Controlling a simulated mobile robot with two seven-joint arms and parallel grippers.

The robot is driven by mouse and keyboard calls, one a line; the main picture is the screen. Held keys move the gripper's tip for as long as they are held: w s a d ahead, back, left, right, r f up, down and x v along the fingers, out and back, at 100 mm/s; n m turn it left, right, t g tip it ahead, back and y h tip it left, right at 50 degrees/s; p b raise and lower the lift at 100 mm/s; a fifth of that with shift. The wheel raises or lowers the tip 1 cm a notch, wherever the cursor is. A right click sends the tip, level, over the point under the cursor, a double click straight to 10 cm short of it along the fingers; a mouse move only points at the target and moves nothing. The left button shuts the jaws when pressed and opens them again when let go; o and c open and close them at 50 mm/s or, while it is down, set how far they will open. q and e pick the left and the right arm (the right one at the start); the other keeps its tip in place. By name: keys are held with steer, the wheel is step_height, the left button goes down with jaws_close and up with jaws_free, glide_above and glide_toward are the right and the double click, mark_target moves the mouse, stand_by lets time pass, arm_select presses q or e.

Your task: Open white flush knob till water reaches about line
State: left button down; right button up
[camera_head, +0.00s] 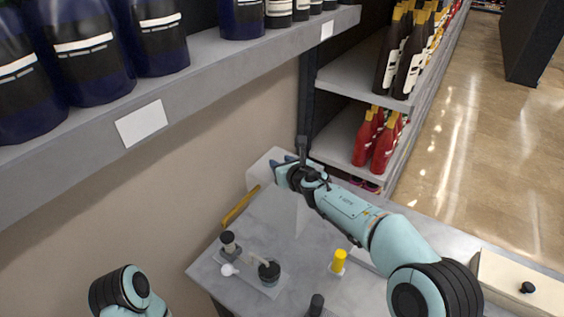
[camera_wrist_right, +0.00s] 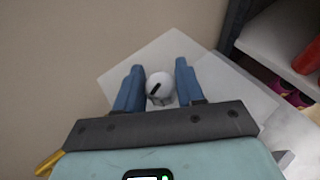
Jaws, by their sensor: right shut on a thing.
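The white flush knob (camera_wrist_right: 160,86), a round white piece with a dark mark, shows between the blue fingers of my right gripper (camera_wrist_right: 160,84) in the wrist view. The gripper is shut on it, though small gaps seem to show beside it. In the head view my right gripper (camera_head: 285,174) is at a tall white box-like body (camera_head: 262,171) near the wall, and the knob is hidden there. I cannot make out water or a line. Part of my left arm shows at the bottom left; its gripper is out of view.
On the grey table (camera_head: 215,268) stand a small pump-like device (camera_head: 228,246) with black parts and a yellow-capped piece (camera_head: 339,262). A yellow bar (camera_head: 240,206) lies by the wall. A shelf with dark bottles (camera_head: 85,50) overhangs at left. Red bottles (camera_head: 384,147) stand on shelves behind.

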arm_select(q)
steer(key=shift+w+r+p, duration=0.6)
steer(key=shift+w+r, duration=0.05)
steer(key=shift+r, duration=0.25)
arm_select(e)
steer(key=shift+m+t+h, duration=0.6)
steer(key=shift+m+h, duration=1.3)
steer(key=shift+h, duration=0.2)
steer(key=o, duration=0.9)
steer(key=shift+o, duration=0.2)
steer(key=shift+s+r, duration=0.1)
steer(key=shift+s, duration=0.2)
arm_select(q)
steer(key=s+f+b, duration=0.2)
steer(key=shift+f, duration=0.3)
arm_select(e)
steer(key=a+v, duration=0.1)
steer(key=v, duration=1.1)
steer(key=shift+s+d, duration=0.4)
steer(key=shift+d, duration=0.05)
steer(key=shift+r, duration=0.15)
